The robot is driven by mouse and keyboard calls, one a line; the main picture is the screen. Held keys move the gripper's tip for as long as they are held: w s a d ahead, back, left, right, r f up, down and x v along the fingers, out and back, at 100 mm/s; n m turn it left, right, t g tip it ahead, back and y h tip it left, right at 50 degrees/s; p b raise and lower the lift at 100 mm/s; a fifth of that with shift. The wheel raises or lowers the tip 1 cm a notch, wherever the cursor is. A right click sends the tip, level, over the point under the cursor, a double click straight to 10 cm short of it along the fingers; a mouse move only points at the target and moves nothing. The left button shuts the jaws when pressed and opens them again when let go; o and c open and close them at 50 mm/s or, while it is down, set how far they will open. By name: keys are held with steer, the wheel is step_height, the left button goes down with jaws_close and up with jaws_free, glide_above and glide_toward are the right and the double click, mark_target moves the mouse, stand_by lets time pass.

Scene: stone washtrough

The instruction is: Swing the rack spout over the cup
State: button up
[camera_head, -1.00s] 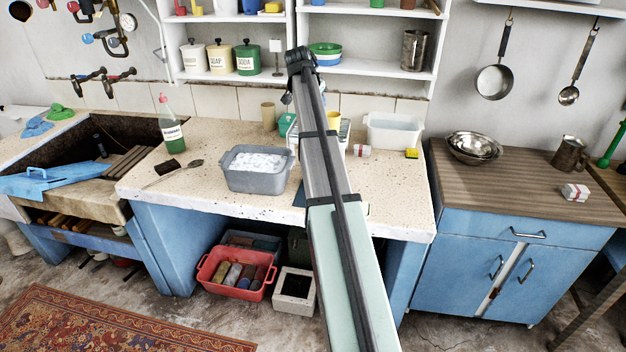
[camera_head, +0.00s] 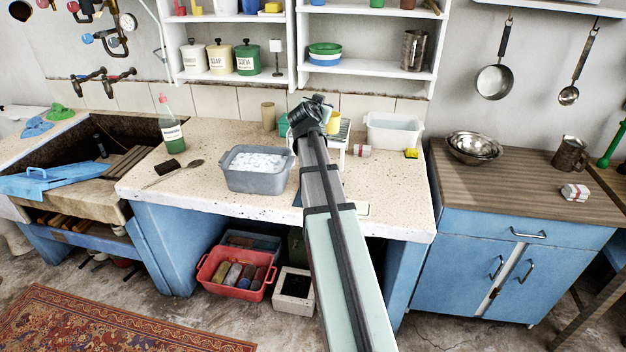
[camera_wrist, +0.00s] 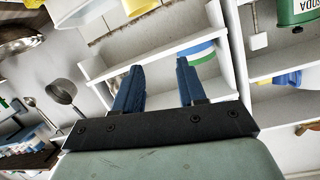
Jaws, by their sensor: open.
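My gripper (camera_wrist: 157,84) is open and empty in the wrist view, with two dark blue fingers apart. In the head view its wrist end is above the worktop, in front of a white rack (camera_head: 341,134), and the fingers cannot be made out. My arm hides part of the rack. I cannot make out a spout. A yellow cup (camera_head: 334,124) shows at the rack, just right of my wrist. A beige cup (camera_head: 268,115) stands farther left at the back of the worktop. I cannot tell which cup the task means.
A grey tub of suds (camera_head: 258,181) stands left of my arm. A clear bin (camera_head: 394,130), a wrapped bar (camera_head: 362,151) and a yellow sponge (camera_head: 411,153) lie right. White shelves (camera_head: 367,65) hang above. The front right worktop (camera_head: 400,205) is clear.

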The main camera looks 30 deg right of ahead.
steer(key=s+a+f+n, duration=0.1)
steer(key=s+a+f, duration=0.2)
steer(key=f, duration=0.3)
steer(key=s+a+f+n+y, duration=0.1)
steer(key=s+a+f, duration=0.2)
steer(key=f, duration=0.3)
steer(key=s+a+f+n, duration=0.1)
steer(key=s+a+f, duration=0.2)
steer(key=f, duration=0.4)
steer(key=shift+s+a, duration=0.1)
steer(key=shift+o, duration=0.2)
